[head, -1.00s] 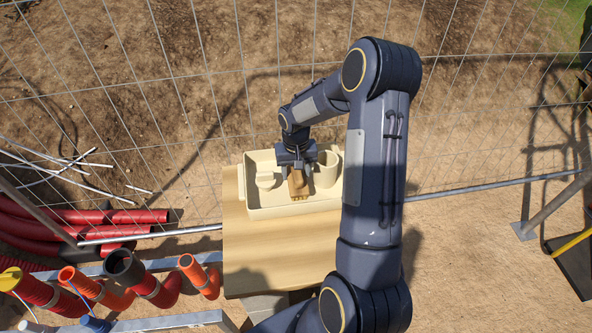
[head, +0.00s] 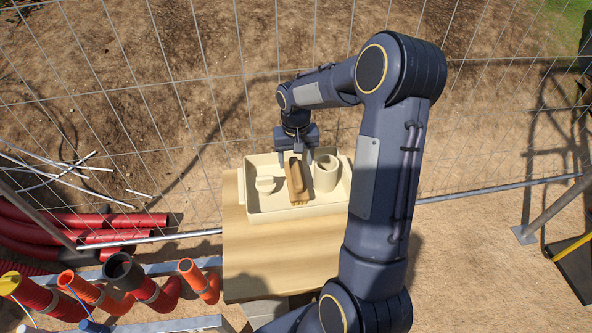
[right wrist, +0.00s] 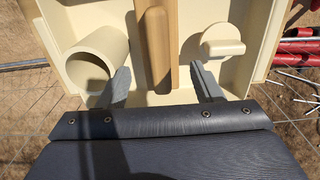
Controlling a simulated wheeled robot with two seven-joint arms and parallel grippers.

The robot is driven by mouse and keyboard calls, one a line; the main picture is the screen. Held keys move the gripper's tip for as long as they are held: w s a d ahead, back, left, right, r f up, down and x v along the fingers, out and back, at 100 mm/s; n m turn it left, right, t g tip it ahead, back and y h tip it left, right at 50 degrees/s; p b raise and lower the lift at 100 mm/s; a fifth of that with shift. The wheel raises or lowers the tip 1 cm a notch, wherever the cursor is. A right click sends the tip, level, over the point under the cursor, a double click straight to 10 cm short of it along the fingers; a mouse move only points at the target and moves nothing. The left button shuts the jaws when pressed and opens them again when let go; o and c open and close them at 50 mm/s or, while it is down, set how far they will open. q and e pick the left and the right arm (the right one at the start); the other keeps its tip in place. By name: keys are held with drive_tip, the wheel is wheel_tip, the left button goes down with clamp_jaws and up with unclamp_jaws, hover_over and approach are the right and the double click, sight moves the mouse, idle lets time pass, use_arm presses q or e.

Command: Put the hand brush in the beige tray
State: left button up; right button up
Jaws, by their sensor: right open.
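The hand brush (head: 296,181), with a tan wooden handle, lies inside the beige tray (head: 262,211), between a knob-like fitting and a cup. In the right wrist view the brush (right wrist: 155,50) runs lengthwise between my fingers, apart from both. My right gripper (head: 294,157) is open above the far part of the tray. Its two grey fingers (right wrist: 163,88) stand on either side of the brush. My left gripper is not in view.
The tray rests on a wooden board (head: 265,262) with bare room in front. A wire fence (head: 200,100) rises behind. Red and orange pipes (head: 150,290) lie to the left.

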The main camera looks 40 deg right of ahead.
drive_tip(key=s+a+r+n+t+y, duration=0.1)
drive_tip(key=s+a+r, duration=0.35)
drive_tip(key=r, duration=0.25)
drive_tip(key=s+a+r+n+t, duration=0.1)
drive_tip(key=s+a+r+t, duration=0.15)
drive_tip(key=s+r, duration=0.35)
drive_tip(key=s+a+n+t+y, duration=0.2)
drive_tip(key=s+a, duration=0.8)
drive_tip(key=s, duration=0.1)
drive_tip(key=shift+s+a+r+y, duration=0.2)
drive_tip(key=shift+s+a+y, duration=0.05)
drive_tip(key=shift+s+y, duration=0.15)
